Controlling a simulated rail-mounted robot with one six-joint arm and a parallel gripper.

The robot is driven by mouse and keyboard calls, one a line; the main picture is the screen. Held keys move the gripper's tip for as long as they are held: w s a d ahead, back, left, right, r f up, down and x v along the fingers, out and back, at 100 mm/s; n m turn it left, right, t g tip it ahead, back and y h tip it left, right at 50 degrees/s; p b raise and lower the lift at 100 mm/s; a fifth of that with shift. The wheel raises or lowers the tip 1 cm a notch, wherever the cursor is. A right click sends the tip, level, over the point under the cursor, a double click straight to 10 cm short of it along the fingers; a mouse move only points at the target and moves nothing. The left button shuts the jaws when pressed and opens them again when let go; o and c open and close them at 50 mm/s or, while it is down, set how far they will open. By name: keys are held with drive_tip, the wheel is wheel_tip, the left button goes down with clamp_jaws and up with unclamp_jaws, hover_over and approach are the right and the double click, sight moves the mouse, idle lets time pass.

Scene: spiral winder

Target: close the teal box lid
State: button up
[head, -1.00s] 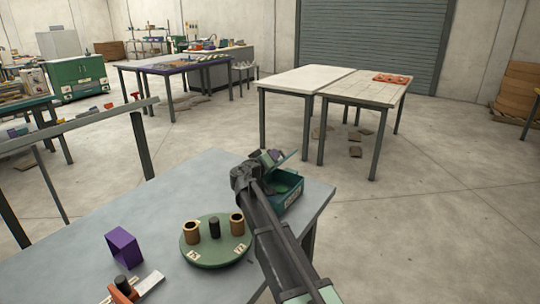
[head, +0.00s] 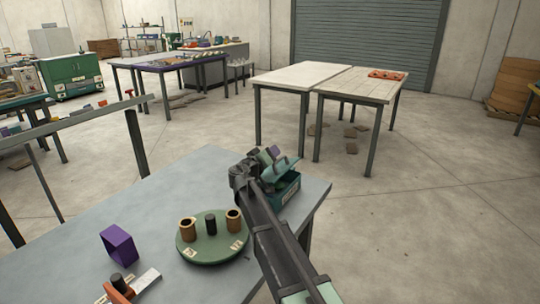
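The teal box (head: 290,192) stands near the far right corner of the grey table, partly hidden behind my arm. Its teal lid (head: 287,165) is raised at a slant above the box, so the box is open. My gripper (head: 270,155) is at the lid's left side, at about the height of its raised part. My own wrist and arm cover part of the box and lid. I cannot tell whether the gripper touches the lid, or how far its fingers are apart.
On the grey table (head: 185,183), a green round plate (head: 209,254) with two copper-coloured cups and a black post stands before the box. A purple block (head: 118,244) and an orange-handled tool (head: 121,291) are at left. The table's right edge is close to the box.

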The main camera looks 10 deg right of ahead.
drive_tip(key=shift+s+a, duration=0.1)
drive_tip(key=v, duration=1)
drive_tip(key=shift+s+a, duration=0.15)
drive_tip(key=shift+s, duration=0.05)
drive_tip(key=s+d+f+g+y+p, duration=0.2)
drive_tip(key=s+d+g+p, duration=0.1)
drive_tip(key=s, duration=0.4)
drive_tip(key=s+d+f+m+g+y+p, duration=0.1)
drive_tip(key=s+d+g+y+p, duration=0.25)
drive_tip(key=s, duration=0.35)
drive_tip(key=s+d+f+g+y+p, duration=0.1)
drive_tip(key=s+d+f+g+p, duration=0.2)
drive_tip(key=s, duration=0.4)
drive_tip(key=s+a+g+y+p, duration=0.1)
drive_tip(key=s+a+y, duration=0.1)
drive_tip(key=s, duration=0.3)
drive_tip(key=s+a+n+g+y+p, duration=0.1)
drive_tip(key=s+a+g+y, duration=0.1)
drive_tip(key=s+a+y, duration=0.1)
drive_tip(key=shift+s+r+y, duration=0.25)
drive_tip(key=shift+s+y, duration=0.4)
drive_tip(key=shift+s, duration=0.35)
drive_tip(key=shift+o, duration=0.2)
